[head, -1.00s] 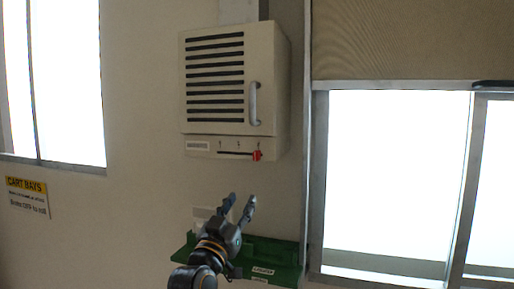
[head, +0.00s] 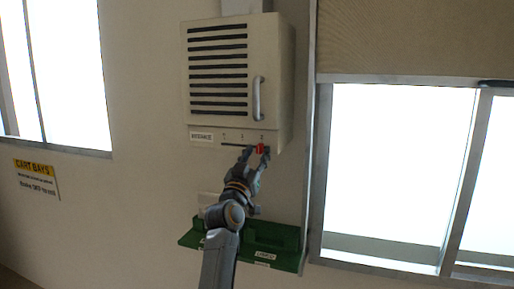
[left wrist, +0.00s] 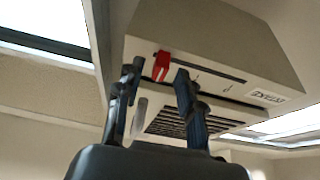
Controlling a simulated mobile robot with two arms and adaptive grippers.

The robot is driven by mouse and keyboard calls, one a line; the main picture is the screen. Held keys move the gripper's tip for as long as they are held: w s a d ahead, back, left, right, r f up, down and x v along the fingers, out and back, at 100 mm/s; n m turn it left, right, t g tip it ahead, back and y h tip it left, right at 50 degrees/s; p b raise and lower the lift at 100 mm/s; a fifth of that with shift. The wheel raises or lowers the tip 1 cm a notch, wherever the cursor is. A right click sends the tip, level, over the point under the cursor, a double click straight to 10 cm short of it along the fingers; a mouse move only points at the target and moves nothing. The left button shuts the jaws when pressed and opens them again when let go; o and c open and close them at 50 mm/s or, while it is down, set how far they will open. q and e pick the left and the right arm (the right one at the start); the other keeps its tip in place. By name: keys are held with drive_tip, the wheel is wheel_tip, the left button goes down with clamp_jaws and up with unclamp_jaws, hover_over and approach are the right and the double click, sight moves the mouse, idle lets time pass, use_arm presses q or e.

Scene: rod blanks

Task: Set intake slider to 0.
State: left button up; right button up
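The intake slider's red knob (head: 260,148) sits at the right end of a dark horizontal slot low on a beige wall box (head: 218,75). Small marks stand above the slot; they are too small to read surely. A label plate (head: 201,136) is left of the slot. My left gripper (head: 257,151) is up at the knob, one finger on each side. In the left wrist view the red knob (left wrist: 162,66) shows between the two spread fingers (left wrist: 157,76), with gaps on both sides. My right gripper is not in view.
A green tray (head: 282,238) with a label is on the wall below the box, behind my left arm. A handle (head: 258,98) sticks out of the box above the slider. A yellow-topped sign (head: 36,178) and a window frame (head: 313,190) flank the area.

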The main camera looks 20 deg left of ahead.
use_arm(q)
drive_tip(key=shift+w+r, duration=0.1)
drive_tip(key=shift+w, duration=0.25)
drive_tip(key=shift+c, duration=0.4)
clamp_jaws()
